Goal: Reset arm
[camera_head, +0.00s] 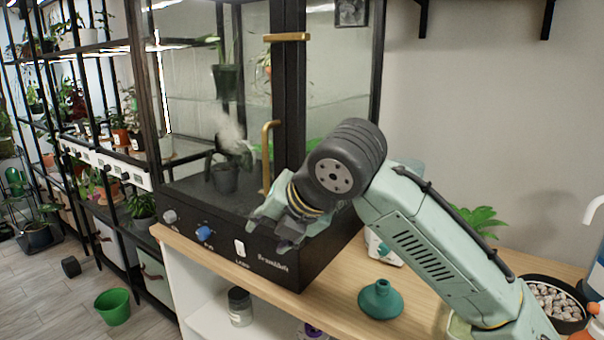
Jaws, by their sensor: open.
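My gripper (272,227) is at the end of my pale green arm, in front of the lower front of a black-framed glass cabinet (289,120). Its fingers are spread and no object shows between them. The fingers overlap the cabinet's control panel in the picture; I cannot tell whether they touch it. A vertical brass handle (267,157) stands just behind and above the gripper. The panel carries a blue knob (204,233), a grey knob (169,216) and a white switch (239,247). My arm reaches in from the lower right.
A teal funnel-shaped thing (381,299) stands on the wooden counter (423,298) below my arm. A bowl of pebbles (556,302) sits at the right. A glass jar (240,306) stands on the lower shelf. A green pot (113,306) is on the floor. Plant shelves fill the left.

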